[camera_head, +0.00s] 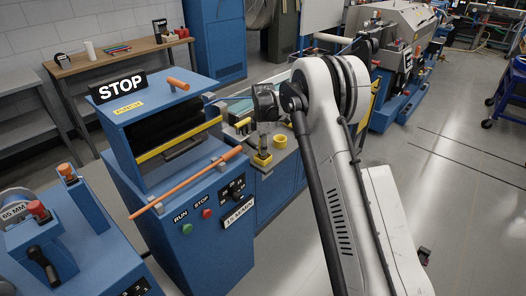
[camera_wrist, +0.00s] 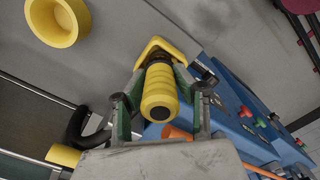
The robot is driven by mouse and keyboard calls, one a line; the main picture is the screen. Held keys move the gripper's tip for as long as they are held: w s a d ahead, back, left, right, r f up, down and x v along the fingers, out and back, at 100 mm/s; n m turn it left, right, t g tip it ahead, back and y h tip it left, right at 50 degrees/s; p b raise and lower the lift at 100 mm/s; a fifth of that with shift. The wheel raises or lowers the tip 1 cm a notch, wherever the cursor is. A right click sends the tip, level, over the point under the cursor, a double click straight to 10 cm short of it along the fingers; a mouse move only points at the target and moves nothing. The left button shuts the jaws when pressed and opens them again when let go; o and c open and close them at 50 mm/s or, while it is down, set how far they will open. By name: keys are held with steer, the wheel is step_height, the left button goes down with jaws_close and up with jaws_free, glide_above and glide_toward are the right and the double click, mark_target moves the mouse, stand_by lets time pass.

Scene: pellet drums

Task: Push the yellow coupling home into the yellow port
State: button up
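In the wrist view the yellow coupling (camera_wrist: 160,92), a ribbed cylinder with a dark hole in its near end, lies between the two green-padded fingers of my gripper (camera_wrist: 161,98). The fingers appear closed on its sides. Directly beyond it is the yellow port (camera_wrist: 158,46), an angular yellow block, in line with the coupling. A dark section shows between the two; how deep the coupling sits cannot be told. In the head view my gripper (camera_head: 264,140) points down over the yellow port (camera_head: 262,159) on the bench, and the coupling is largely hidden there.
A yellow ring (camera_head: 280,141) lies on the bench beside the port and shows in the wrist view (camera_wrist: 58,20). A black curved hose (camera_wrist: 80,128) and a yellow piece (camera_wrist: 63,155) are at lower left there. A blue machine (camera_head: 185,185) with an orange bar (camera_head: 185,184) stands left of my arm.

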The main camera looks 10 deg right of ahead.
jaws_close()
steer(key=shift+r, duration=0.1)
